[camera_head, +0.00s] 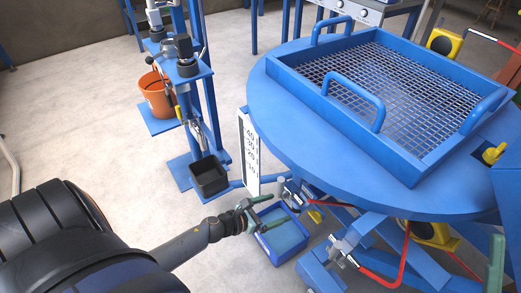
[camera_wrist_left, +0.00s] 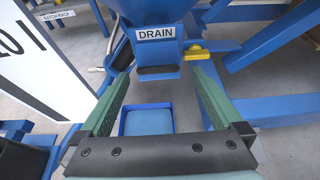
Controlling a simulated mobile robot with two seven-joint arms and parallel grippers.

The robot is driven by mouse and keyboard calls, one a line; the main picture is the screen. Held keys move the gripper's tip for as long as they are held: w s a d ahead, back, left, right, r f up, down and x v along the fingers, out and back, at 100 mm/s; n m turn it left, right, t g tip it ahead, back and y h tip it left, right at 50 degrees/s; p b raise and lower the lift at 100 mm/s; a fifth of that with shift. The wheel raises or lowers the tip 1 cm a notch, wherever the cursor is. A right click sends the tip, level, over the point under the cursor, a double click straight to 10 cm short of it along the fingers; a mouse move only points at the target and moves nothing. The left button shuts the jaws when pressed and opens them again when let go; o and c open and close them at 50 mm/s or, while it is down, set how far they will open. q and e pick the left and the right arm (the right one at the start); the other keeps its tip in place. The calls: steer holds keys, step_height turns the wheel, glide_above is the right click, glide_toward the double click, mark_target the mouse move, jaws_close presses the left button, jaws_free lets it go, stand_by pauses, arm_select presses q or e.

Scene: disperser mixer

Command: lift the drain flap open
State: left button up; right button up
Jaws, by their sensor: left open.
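The drain, a blue outlet with a white DRAIN label (camera_wrist_left: 155,34), shows at the top middle of the left wrist view. Below the label is a blue lip with a dark slot (camera_wrist_left: 157,71), which looks like the flap; it hangs closed. A yellow handle (camera_wrist_left: 197,52) sits at its right. My left gripper (camera_wrist_left: 162,73) is open and empty, its green fingers reaching toward either side of the lip. In the head view the left gripper (camera_head: 257,208) is below the round table's edge, where the drain is mostly hidden. A green piece (camera_head: 495,263) at the lower right may be my right gripper.
A blue bin (camera_head: 268,226) stands on the floor under the drain. A white scale board (camera_head: 248,155) stands close to the left gripper. The blue round table (camera_head: 276,122) with a mesh tray overhangs. A black box (camera_head: 208,176) and red bars (camera_head: 398,262) are nearby.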

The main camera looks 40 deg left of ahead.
arm_select(q)
steer(key=v, duration=0.6)
steer(key=shift+p, duration=0.3)
arm_select(e)
steer(key=shift+w+d+f+m+g+h, duration=0.15)
steer(key=shift+w+f+m+h, duration=0.25)
steer(key=shift+f, duration=0.35)
steer(key=shift+w+f+m+g+h, duration=0.2)
steer(key=shift+w+f+m+h, duration=0.2)
steer(key=shift+f+h, duration=0.25)
steer(key=shift+w+d+f+m+g+h, duration=0.15)
steer(key=shift+w+f+m+h, duration=0.2)
steer(key=shift+f, duration=0.45)
arm_select(q)
steer(key=shift+s+a, duration=0.15)
steer(key=shift+s, duration=0.05)
arm_select(e)
steer(key=shift+a, duration=0.1)
